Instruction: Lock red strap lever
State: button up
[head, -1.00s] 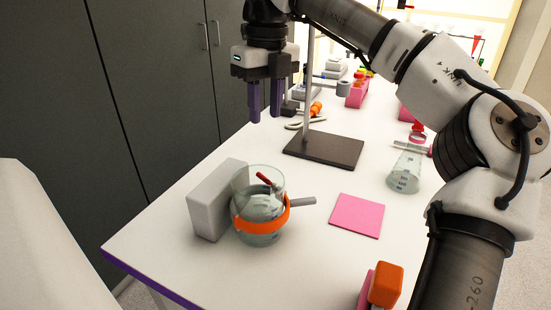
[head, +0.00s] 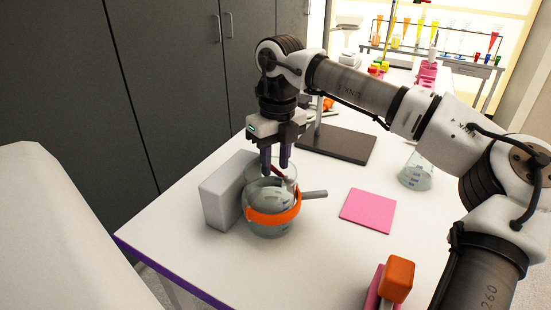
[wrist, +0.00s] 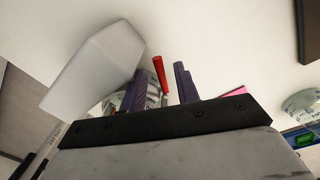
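The red strap lever (wrist: 160,72) shows between my gripper's fingers in the wrist view, sticking up. In the head view the red lever (head: 277,170) is small and partly covered by the fingers. It sits at the top of a clear glass vessel (head: 270,228) with an orange band (head: 274,217) around it and a grey handle to the right. My gripper (head: 275,168) points down over the vessel's rim, its purple fingers apart. In the wrist view the fingers (wrist: 160,88) stand on either side of the lever with gaps, and I cannot see contact.
A light grey block (head: 222,190) stands against the vessel's left side. A pink square (head: 368,211) lies on the table to the right. A dark stand base (head: 340,145) is behind. An orange and pink item (head: 397,280) is at the front right. The table between is clear.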

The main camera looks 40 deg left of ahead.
jog(key=shift+c, duration=0.2)
grip_shut()
jog(key=shift+s+r+n+p, duration=0.15)
jog(key=shift+s+n+p, duration=0.1)
jog(key=shift+n+p, duration=0.5)
jog(key=shift+s+n, duration=0.2)
jog(key=shift+n, duration=0.5)
jog(key=shift+s+n, duration=0.15)
jog(key=shift+n, duration=0.5)
jog(key=shift+o, duration=0.2)
grip_release()
jog(key=shift+a, duration=0.1)
jog(key=shift+f, duration=0.2)
